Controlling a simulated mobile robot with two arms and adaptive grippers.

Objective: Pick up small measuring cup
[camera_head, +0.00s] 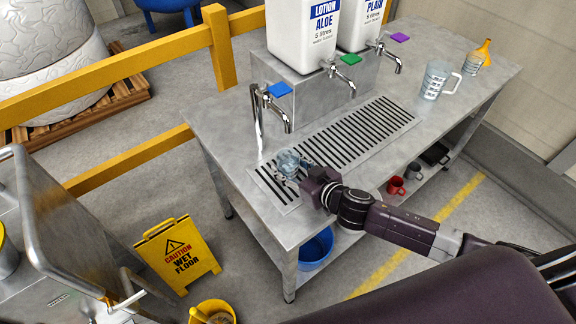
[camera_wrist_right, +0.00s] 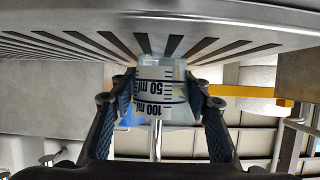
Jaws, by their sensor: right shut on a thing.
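The small measuring cup (camera_head: 288,161) is clear, with a white scale marked in ml. It is at the near left end of the slotted drip grate (camera_head: 345,133), below the left tap. My right gripper (camera_head: 300,174) is shut on it from the right side. In the right wrist view the cup (camera_wrist_right: 158,96) is between the two fingers of my right gripper (camera_wrist_right: 160,88), close to the grate (camera_wrist_right: 75,48). I cannot tell whether the cup touches the grate. My left gripper is not in view.
Metal taps (camera_head: 272,105) stand over the grate, before white lotion containers (camera_head: 302,32). A larger measuring jug (camera_head: 436,79) and a bottle with a yellow funnel (camera_head: 478,60) stand farther right. A wet-floor sign (camera_head: 178,254) stands left of the bench.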

